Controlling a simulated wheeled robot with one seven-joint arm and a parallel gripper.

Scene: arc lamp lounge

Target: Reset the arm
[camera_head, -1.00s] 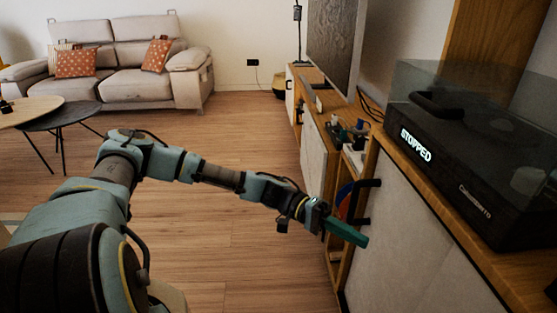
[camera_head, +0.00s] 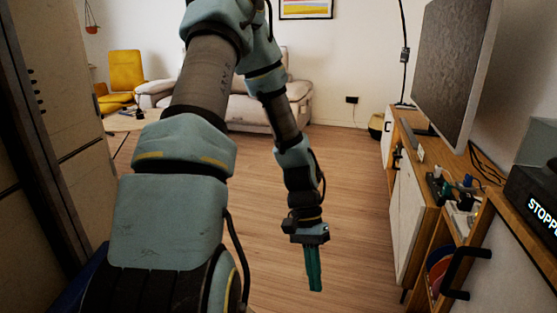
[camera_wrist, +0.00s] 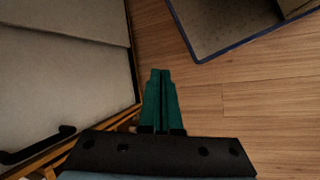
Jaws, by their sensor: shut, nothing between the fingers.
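My arm is raised and bent in the middle of the head view, with the forearm hanging down. My gripper (camera_head: 314,268) has green fingers that point down over the open wood floor. The fingers are together and empty. In the wrist view my gripper (camera_wrist: 160,78) also shows shut, with floor beyond its tips. It is apart from the cabinet on the right and touches nothing that I can see.
A wooden cabinet (camera_head: 407,215) with black handles runs along the right, bearing a television (camera_head: 455,70) and a black device (camera_head: 535,195). A sofa (camera_head: 245,108) and a yellow chair (camera_head: 126,70) stand at the back.

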